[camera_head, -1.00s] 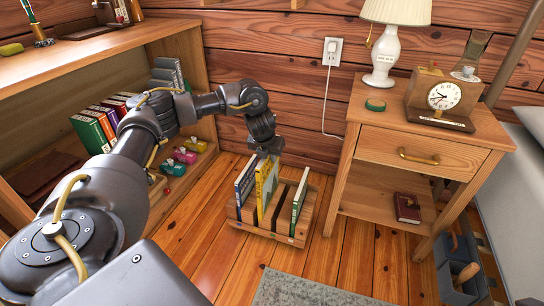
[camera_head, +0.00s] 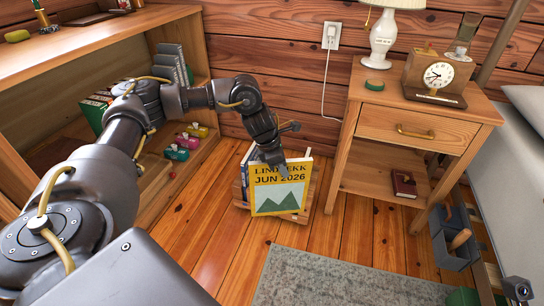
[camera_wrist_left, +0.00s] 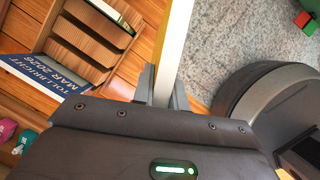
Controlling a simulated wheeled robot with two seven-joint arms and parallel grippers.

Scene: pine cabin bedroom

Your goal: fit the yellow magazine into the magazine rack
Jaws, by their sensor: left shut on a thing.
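My left gripper (camera_head: 277,160) is shut on the yellow magazine (camera_head: 278,197) near its top edge. The cover, with dark lettering and green mountains, faces the head camera. The magazine stands nearly upright in front of the wooden magazine rack (camera_head: 237,194) and hides most of it. In the left wrist view the magazine (camera_wrist_left: 173,50) is nearly edge-on between the fingers, to the right of the rack (camera_wrist_left: 75,58), apart from its slots. The rack holds a blue magazine (camera_wrist_left: 45,75) and a green-and-white one (camera_wrist_left: 110,14), with empty slots between. My right gripper is not seen.
A nightstand (camera_head: 417,124) with a lamp and clock stands right of the rack. An open bookshelf (camera_head: 205,45) is at the left, with small colourful items (camera_head: 180,153) on its low shelf. A grey rug (camera_head: 330,280) lies in front. A blue-grey caddy (camera_head: 455,250) is at right.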

